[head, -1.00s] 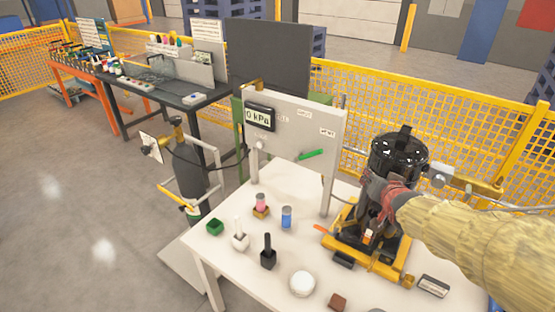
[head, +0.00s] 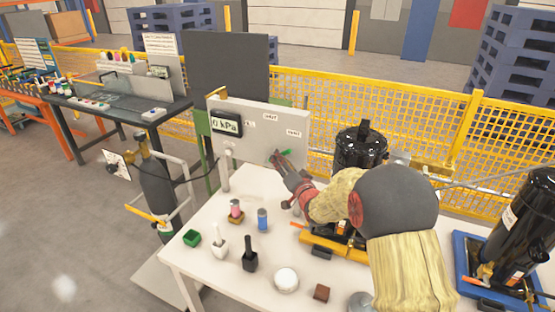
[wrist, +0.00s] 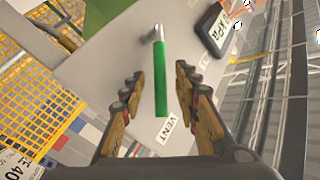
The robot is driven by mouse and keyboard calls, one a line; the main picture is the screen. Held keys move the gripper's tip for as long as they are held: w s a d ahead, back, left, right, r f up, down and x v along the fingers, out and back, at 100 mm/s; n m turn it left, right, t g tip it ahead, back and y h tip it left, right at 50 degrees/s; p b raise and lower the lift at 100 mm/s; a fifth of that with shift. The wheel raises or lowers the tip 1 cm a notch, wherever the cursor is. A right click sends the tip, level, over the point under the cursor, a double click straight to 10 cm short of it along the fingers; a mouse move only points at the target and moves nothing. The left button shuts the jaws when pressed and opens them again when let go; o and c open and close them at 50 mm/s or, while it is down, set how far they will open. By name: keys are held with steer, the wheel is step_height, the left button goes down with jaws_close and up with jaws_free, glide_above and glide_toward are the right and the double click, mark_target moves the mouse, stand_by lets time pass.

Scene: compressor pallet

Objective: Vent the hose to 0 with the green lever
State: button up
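The green lever (head: 287,153) sits on the pale upright panel (head: 262,130), partly hidden by my gripper in the head view. In the wrist view the lever (wrist: 161,80) runs from its metal pivot toward a VENT label (wrist: 169,131). My gripper (head: 280,161) is at the panel. In the wrist view my gripper (wrist: 157,78) is open, with one finger on each side of the lever and gaps between. The panel's display (head: 227,123) appears to read 0 kPa. A dark hose (head: 190,179) runs from the gas cylinder (head: 157,187) toward the panel.
A black compressor (head: 360,146) on a yellow base stands beside my arm. Another compressor (head: 525,230) stands at right. Yellow mesh fencing (head: 420,130) runs behind.

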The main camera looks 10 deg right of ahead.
steer(key=shift+w+a, duration=0.15)
steer(key=shift+w, duration=0.6)
steer(key=shift+w+a, duration=0.1)
steer(key=shift+w, duration=0.65)
steer(key=shift+c, duration=0.7)
jaws_close()
